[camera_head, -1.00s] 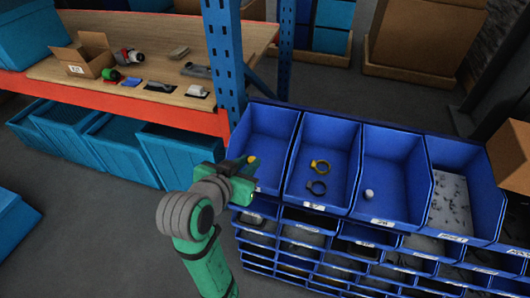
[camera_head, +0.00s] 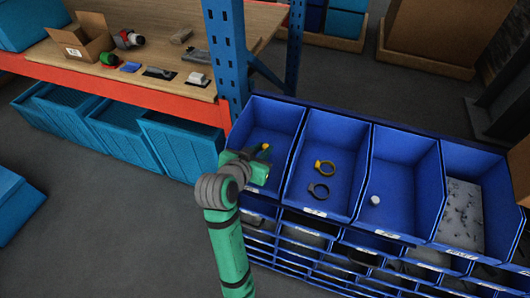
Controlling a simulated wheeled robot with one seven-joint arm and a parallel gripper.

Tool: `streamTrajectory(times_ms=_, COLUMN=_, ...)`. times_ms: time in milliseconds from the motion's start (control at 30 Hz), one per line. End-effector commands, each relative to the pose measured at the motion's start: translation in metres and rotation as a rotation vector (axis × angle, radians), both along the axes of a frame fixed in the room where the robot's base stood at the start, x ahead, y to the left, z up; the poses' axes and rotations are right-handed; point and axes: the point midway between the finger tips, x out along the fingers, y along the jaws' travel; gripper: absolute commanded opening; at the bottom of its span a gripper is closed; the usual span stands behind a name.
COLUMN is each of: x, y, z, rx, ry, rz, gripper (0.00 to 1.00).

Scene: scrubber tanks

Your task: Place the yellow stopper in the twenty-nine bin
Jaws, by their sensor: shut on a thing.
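My gripper (camera_head: 262,162) is shut on the yellow stopper (camera_head: 265,147). Only a small yellow part shows past the green fingers. The gripper is at the front of the leftmost blue top bin (camera_head: 271,119), over its opening; its exact height above the bin floor is hard to tell. The other top bins carry small front labels too small to read surely, so I cannot tell which is twenty-nine.
The second bin (camera_head: 344,137) holds a yellow ring (camera_head: 324,168) and a dark ring (camera_head: 318,190). The third bin (camera_head: 405,175) holds a white piece (camera_head: 375,200). The fourth (camera_head: 490,175) holds small grey bits. A blue post (camera_head: 228,60) stands behind the leftmost bin.

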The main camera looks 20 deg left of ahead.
Motion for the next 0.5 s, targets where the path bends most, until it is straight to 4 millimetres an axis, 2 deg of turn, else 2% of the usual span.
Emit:
streamTrajectory(times_ms=100, x=-0.001, y=0.001, z=-0.020, rx=-0.003, ry=0.004, rz=0.003, gripper=0.00)
streamTrajectory(times_ms=200, x=-0.001, y=0.001, z=-0.029, rx=-0.001, ry=0.002, rz=0.002, gripper=0.00)
streamTrajectory(times_ms=500, x=-0.001, y=0.003, z=-0.031, rx=0.001, ry=0.000, rz=0.005, gripper=0.00)
